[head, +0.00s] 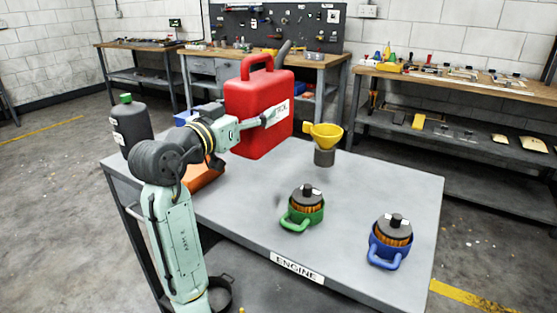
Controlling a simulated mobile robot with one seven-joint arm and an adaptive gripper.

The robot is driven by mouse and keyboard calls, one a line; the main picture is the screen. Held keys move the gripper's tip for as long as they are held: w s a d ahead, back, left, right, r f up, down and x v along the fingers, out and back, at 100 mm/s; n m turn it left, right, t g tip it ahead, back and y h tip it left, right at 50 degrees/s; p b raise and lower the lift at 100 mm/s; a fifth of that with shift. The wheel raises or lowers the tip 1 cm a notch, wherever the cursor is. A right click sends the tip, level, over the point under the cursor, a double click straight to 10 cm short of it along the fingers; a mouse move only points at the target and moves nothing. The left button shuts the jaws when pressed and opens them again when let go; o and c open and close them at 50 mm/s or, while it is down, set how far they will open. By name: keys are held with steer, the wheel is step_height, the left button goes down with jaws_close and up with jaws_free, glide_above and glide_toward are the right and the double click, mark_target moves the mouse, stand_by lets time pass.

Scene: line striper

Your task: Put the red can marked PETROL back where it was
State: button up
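The red can (246,97) has a top handle and a dark spout, and a white label on its front with only its last letters readable. It is at the far side of the grey table marked ENGINE (252,224). My arm reaches to the can from the left, and my gripper (268,119) is at its front beside the label, covering part of it. The fingertips are too small to tell whether they are shut on the can. I cannot tell whether the can's base touches the table.
A green-handled holder (302,216) and a blue-handled one (389,252) are nearer. A dark bottle with a green cap (131,127) and an orange item (205,178) are left. The table's middle is clear.

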mark_target(250, 151)
steer(key=shift+f+p, duration=0.65)
steer(key=shift+f, duration=4)
steer(key=shift+f, duration=0.1)
steer(key=o, duration=2)
steer(key=shift+f, duration=0.1)
steer(key=shift+c, duration=0.2)
steer(key=shift+s+a, duration=0.1)
steer(key=b+v, duration=0.3)
steer(key=v, duration=0.8)
steer(key=shift+s+a+b, duration=0.2)
steer(key=shift+s+b, duration=0.1)
steer(key=shift+b, duration=0.1)
steer(key=shift+a, duration=0.1)
